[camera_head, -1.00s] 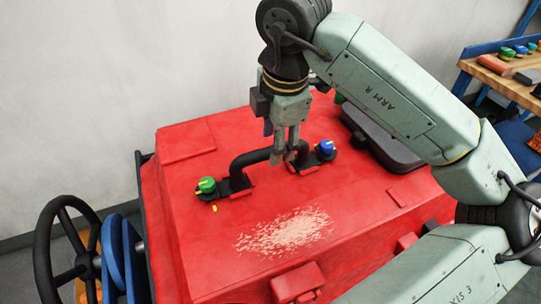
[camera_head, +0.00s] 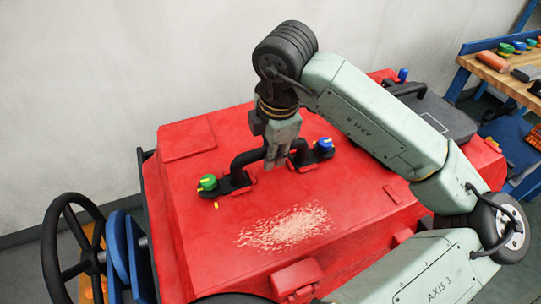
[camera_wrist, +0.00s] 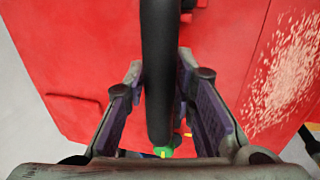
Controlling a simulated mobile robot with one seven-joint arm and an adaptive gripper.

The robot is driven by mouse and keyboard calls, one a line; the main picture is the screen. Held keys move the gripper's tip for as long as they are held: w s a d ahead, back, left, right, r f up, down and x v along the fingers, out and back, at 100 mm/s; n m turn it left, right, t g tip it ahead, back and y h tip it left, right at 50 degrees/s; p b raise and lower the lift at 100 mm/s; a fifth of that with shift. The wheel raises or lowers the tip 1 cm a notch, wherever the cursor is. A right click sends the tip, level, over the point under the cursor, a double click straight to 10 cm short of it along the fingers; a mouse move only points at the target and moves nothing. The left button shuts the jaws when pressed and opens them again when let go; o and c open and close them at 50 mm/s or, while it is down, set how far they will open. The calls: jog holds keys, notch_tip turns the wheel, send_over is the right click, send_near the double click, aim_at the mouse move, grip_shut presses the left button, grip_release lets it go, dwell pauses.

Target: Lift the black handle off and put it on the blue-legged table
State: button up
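The black handle (camera_head: 242,159) is a bar bridging two black feet on top of the red machine (camera_head: 330,190). A green knob (camera_head: 207,183) sits at its left foot and a blue knob (camera_head: 324,146) at its right foot. My gripper (camera_head: 277,162) points down over the middle of the handle and hides part of the bar. In the wrist view the handle (camera_wrist: 160,60) runs between my two fingers, one on each side; the fingers look open, with firm contact not visible. The blue-legged table (camera_head: 480,68) stands at the far right, its wooden top partly out of frame.
Several coloured knobs and other items (camera_head: 494,62) lie on the table. A black steering wheel (camera_head: 72,250) stands at the left. A pale scuffed patch (camera_head: 285,228) marks the bare red lid.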

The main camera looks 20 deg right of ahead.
grip_shut()
dwell(0.3)
notch_tip(320, 180, up, 9)
jog(key=shift+f+b, duration=0.2)
jog(key=shift+b, duration=1.4)
jog(key=shift+r, duration=0.3)
jog(key=shift+s+d, duration=0.1)
